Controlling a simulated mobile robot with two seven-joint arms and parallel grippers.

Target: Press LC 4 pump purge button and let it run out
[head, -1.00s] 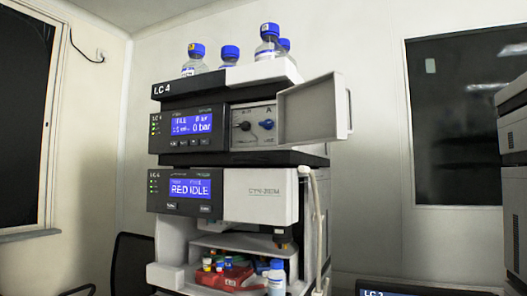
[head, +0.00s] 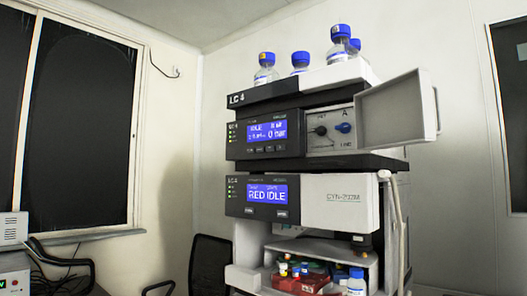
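The LC 4 stack (head: 306,98) stands at the centre right of the head view. Its upper module, the pump (head: 266,134), has a blue display reading IDLE and 0 bar, with a row of small buttons (head: 268,149) below it. The button labels are too small to read. Right of the display, the pump's door (head: 396,112) is swung open, showing a black knob (head: 319,130) and a blue knob (head: 343,128). The lower module (head: 262,197) reads RED IDLE. Neither of my grippers is in view.
Several blue-capped bottles (head: 341,45) stand on top of the stack. Below, a red tray (head: 300,285) with vials and a blue-capped bottle (head: 356,282) sit in the bay. A black chair (head: 210,263) stands left of the stack. Grey equipment (head: 14,272) is at the lower left.

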